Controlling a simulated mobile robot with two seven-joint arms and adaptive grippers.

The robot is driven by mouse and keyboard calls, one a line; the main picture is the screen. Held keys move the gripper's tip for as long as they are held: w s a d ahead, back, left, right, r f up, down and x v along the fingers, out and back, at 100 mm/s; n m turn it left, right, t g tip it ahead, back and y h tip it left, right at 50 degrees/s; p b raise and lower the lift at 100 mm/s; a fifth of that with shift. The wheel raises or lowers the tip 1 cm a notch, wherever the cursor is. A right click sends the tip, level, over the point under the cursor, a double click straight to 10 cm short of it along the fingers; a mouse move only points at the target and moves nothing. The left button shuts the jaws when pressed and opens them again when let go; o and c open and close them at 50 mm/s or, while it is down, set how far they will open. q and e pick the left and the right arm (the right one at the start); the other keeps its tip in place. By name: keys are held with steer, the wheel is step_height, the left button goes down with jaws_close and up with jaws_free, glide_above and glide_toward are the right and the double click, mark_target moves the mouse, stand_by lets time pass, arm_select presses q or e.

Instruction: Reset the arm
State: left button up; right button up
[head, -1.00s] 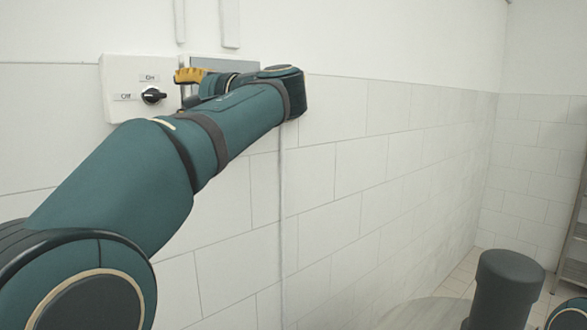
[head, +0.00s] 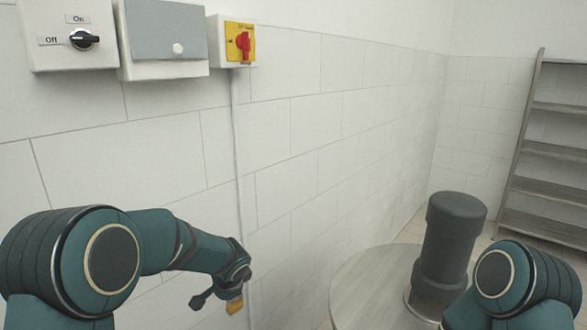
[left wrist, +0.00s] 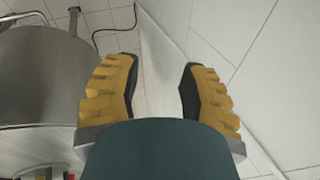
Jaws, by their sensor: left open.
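My left arm is teal and bends down in front of the tiled wall in the head view. Its gripper (head: 218,301) hangs low, below the wall boxes, and touches nothing that I can see. In the left wrist view, the yellow ridged fingers (left wrist: 160,88) stand wide apart with nothing between them. My right arm shows only as a teal joint at the lower right; its gripper is out of the picture.
On the wall are an On/Off knob box (head: 75,34), a grey-lidded box (head: 163,40) and a red-yellow rotary switch (head: 240,42). A round metal surface (head: 365,285) stands right; shelves (head: 545,150) are behind. A metal vessel (left wrist: 42,75) shows left in the wrist view.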

arm_select(q)
steer(key=s+d+f+n+g+h+b, duration=0.1)
steer(key=s+f+n, duration=0.5)
steer(key=s+f, duration=0.6)
steer(key=s+d+f+n+g+h+b, duration=0.1)
steer(key=s+d+f+n+h, duration=0.4)
steer(key=s+f, duration=0.7)
steer(key=s+b, duration=0.1)
steer(key=s, duration=0.2)
steer(key=shift+d+f+n+b, duration=0.25)
steer(key=shift+f+n+b, duration=0.1)
steer(key=shift+n, duration=0.05)
